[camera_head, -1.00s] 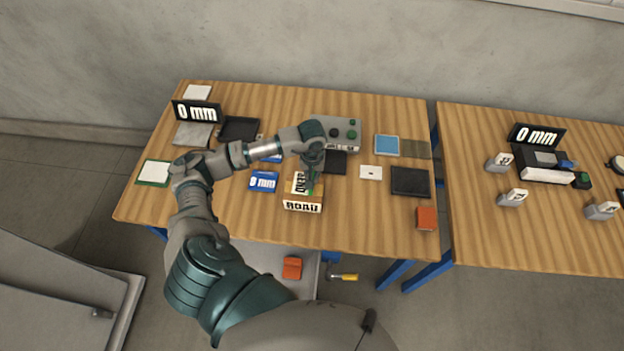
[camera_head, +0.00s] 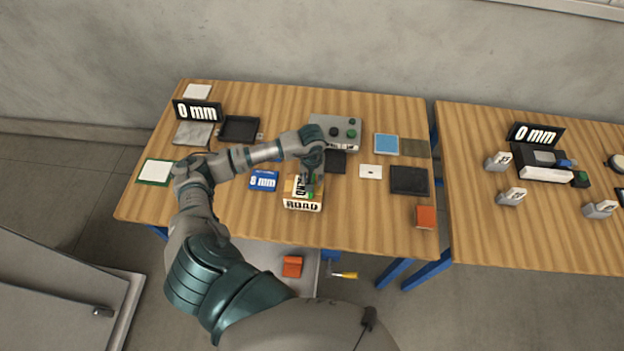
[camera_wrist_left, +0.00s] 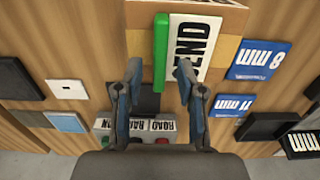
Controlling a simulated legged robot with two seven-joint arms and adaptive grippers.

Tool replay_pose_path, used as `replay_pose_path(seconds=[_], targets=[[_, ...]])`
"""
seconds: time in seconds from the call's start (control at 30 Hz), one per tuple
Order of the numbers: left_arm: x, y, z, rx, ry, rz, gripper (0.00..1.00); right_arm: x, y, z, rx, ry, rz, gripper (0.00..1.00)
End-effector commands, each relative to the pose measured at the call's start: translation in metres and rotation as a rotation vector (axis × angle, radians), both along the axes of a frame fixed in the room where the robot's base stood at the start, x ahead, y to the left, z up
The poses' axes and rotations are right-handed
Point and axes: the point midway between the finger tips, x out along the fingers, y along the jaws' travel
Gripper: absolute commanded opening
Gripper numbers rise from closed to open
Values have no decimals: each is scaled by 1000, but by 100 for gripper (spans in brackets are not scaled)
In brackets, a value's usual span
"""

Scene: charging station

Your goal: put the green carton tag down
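The green tag (camera_wrist_left: 160,50) shows as a narrow upright green strip in the left wrist view. It lies against the edge of a white SEND label (camera_wrist_left: 190,45) on top of a cardboard carton (camera_wrist_left: 225,12). In the head view the carton (camera_head: 303,205) has ROAD on its front and stands near the table's front edge. My left gripper (camera_head: 311,192) is right over the carton and partly hides its top. In the left wrist view its two fingers (camera_wrist_left: 159,72) are apart, one on each side of the green strip, with gaps showing. My right gripper is out of view.
A blue 8 mm card (camera_head: 263,181) lies left of the carton. A grey button box (camera_head: 336,133) stands behind it. A white card (camera_head: 371,172), a black tray (camera_head: 409,181) and an orange block (camera_head: 426,217) are to the right. The table between carton and orange block is clear.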

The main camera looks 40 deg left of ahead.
Motion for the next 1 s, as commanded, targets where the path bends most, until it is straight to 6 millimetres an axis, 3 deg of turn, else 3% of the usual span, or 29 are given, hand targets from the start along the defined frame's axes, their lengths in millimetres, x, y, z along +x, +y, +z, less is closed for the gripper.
replay_pose_path(seconds=[0.3,0.5,0.7,1.0], targets=[[1,0,67,2,-6,-1,39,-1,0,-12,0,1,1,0],[0,0,101,0,-4,1,39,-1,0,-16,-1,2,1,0],[-1,0,111,0,-1,0,39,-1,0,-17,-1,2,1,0],[-1,0,112,0,-1,0,39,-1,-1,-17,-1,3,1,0]])
